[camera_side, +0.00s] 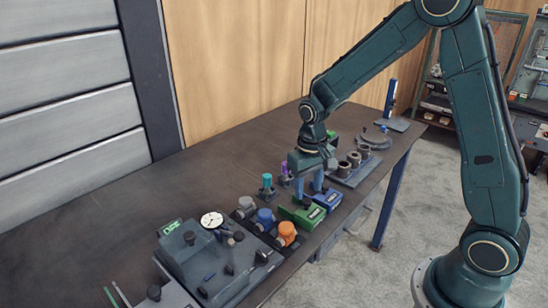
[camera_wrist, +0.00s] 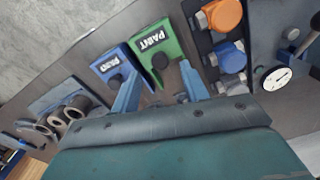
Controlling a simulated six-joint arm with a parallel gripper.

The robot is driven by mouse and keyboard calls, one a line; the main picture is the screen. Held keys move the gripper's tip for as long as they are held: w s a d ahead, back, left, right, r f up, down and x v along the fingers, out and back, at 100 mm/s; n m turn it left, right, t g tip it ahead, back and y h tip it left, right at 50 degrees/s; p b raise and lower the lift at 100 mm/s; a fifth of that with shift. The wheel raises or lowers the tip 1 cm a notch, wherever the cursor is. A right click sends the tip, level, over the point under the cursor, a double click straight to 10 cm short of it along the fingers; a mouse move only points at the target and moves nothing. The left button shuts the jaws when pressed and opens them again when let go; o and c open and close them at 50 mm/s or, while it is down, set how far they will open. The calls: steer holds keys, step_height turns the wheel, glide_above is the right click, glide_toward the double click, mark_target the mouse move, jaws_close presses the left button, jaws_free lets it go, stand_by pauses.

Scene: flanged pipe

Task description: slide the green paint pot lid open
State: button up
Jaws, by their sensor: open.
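The green paint pot (camera_side: 309,217) is a low green box on the bench with a white "PAINT" label. It also shows in the wrist view (camera_wrist: 152,40), where its dark round knob (camera_wrist: 160,61) is at the end nearer my gripper. My gripper (camera_wrist: 160,71) is open, with its two light-blue fingers spread to either side of the knob end. In the side view my gripper (camera_side: 308,193) points down just behind the green pot. I cannot tell whether the fingers touch it. Nothing is held.
A blue paint pot (camera_wrist: 117,61) stands close beside the green one. On the other side is a dark rack with orange (camera_side: 287,229) and blue (camera_side: 265,215) fittings. A block of grey pipe sockets (camera_side: 354,162) and a dial gauge (camera_side: 212,220) are farther off.

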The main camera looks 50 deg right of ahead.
mark_target(307, 201)
steer(key=shift+f, duration=1.7)
jaws_close()
